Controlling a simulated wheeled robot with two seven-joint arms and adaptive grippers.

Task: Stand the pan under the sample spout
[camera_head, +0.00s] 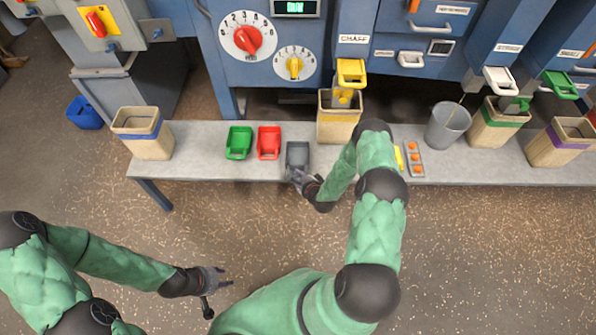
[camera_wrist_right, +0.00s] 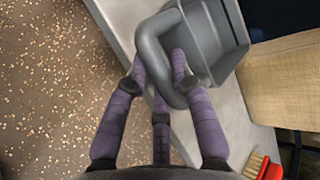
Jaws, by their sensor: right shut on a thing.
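The grey pan (camera_head: 297,154) is on the front part of the bench, right of the red pan (camera_head: 269,142) and green pan (camera_head: 239,142). My right gripper (camera_head: 304,181) is shut on the grey pan's handle; the wrist view shows the fingers (camera_wrist_right: 160,68) around the looped handle, with the pan's body (camera_wrist_right: 204,36) beyond. Spouts on the blue machine are yellow (camera_head: 351,72), white (camera_head: 411,59), a second white (camera_head: 503,80) and green (camera_head: 560,85). I cannot read which is the sample spout. My left gripper (camera_head: 217,288) is open and empty above the floor.
The bench (camera_head: 205,165) carries several tan bins, one (camera_head: 338,125) under the yellow spout. A grey bucket (camera_head: 448,124) and an orange-dotted tray (camera_head: 413,158) stand farther right. A blue bin (camera_head: 84,113) is on the floor. A red-handled brush (camera_wrist_right: 265,168) lies near the wrist view's lower right.

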